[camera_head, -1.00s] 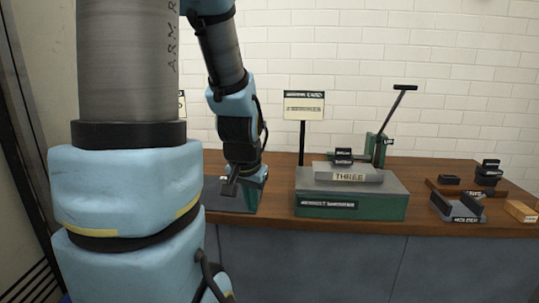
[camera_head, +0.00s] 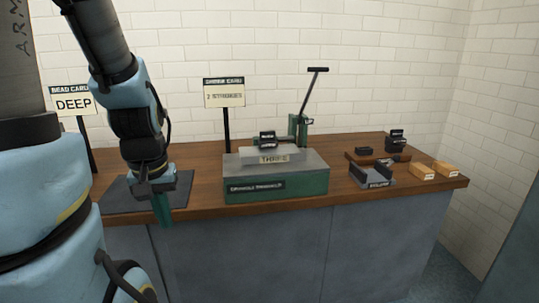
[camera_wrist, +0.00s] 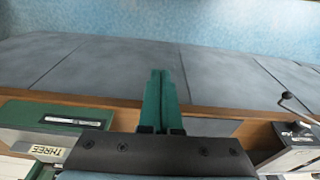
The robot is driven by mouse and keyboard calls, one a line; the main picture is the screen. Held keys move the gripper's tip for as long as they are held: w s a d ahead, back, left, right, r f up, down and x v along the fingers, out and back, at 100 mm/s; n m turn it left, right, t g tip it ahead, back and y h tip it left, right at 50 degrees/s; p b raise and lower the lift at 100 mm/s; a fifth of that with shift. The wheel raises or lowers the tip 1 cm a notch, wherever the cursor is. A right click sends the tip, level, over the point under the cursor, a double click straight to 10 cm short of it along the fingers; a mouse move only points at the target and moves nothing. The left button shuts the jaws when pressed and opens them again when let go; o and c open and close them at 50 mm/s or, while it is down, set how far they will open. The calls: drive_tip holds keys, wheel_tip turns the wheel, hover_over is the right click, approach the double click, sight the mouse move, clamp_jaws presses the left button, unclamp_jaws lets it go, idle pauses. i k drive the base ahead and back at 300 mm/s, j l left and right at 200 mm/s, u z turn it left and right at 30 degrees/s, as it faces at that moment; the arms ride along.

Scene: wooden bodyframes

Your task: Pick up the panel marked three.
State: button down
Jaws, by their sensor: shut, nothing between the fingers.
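The panel marked THREE is a grey plate (camera_head: 296,155) with a cream label on its front. It lies on top of a green, grey-topped press base (camera_head: 315,190) on the wooden bench. Its label also shows at the lower left of the wrist view (camera_wrist: 46,151). My gripper (camera_head: 163,222) is left of the press base, over the bench's front edge, apart from the panel. In the wrist view its green fingers (camera_wrist: 160,73) are together and empty, with the grey cabinet front beyond.
A lever (camera_head: 311,100) and small dark blocks (camera_head: 267,139) stand at the panel's back. A dark mat (camera_head: 118,196) lies near my gripper. Right hold a dark U-shaped holder (camera_head: 372,176) and orange blocks (camera_head: 421,172). Sign posts (camera_head: 226,130) stand behind.

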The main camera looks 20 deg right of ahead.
sight(270, 150)
drive_tip(key=l+u, duration=0.2)
drive_tip(key=u, duration=0.2)
drive_tip(key=l+u, duration=0.2)
drive_tip(key=u, duration=0.15)
drive_tip(key=k+l+u, duration=0.15)
drive_tip(key=l, duration=0.25)
drive_tip(key=k+l+u, duration=0.15)
drive_tip(key=l, duration=0.25)
drive_tip(key=k+l+u, duration=0.15)
drive_tip(key=l, duration=0.25)
drive_tip(key=k+l+u, duration=0.1)
drive_tip(key=k+l, duration=0.3)
drive_tip(key=l, duration=0.2)
drive_tip(key=k+l, duration=0.1)
drive_tip(key=l, duration=0.25)
drive_tip(key=k+l, duration=0.15)
drive_tip(key=l, duration=0.15)
drive_tip(key=i, duration=0.4)
